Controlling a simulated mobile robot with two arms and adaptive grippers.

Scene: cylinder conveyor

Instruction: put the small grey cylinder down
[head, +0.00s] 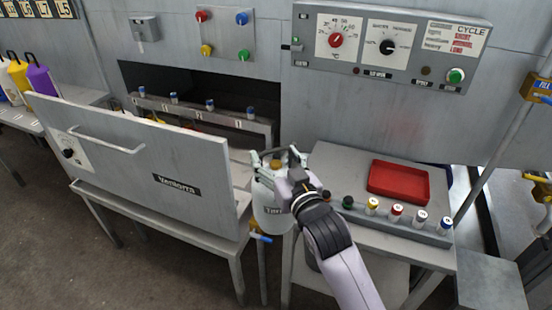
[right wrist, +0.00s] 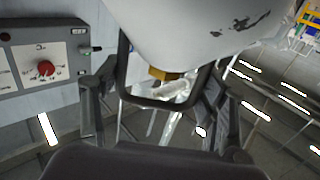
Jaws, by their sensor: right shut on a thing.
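The small grey cylinder (head: 268,212) is pale, with a dark label and a brass-coloured top fitting. My right gripper (head: 279,162) is shut on its top, and it hangs about upright between the grey door and the right-hand table. In the right wrist view, the cylinder's pale body (right wrist: 205,28) fills the top, with a brass fitting (right wrist: 163,74) and a dark handle loop. The fingers of my right gripper (right wrist: 158,105) stand on either side of this loop. I cannot tell whether the cylinder touches anything below. My left gripper is not in view.
A right-hand table (head: 335,165) holds a red tray (head: 398,181) and several small capped bottles along its front. A large grey door (head: 140,150) stands open at left. Behind it is a dark opening with a rack (head: 205,118). A control panel (head: 385,45) is above.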

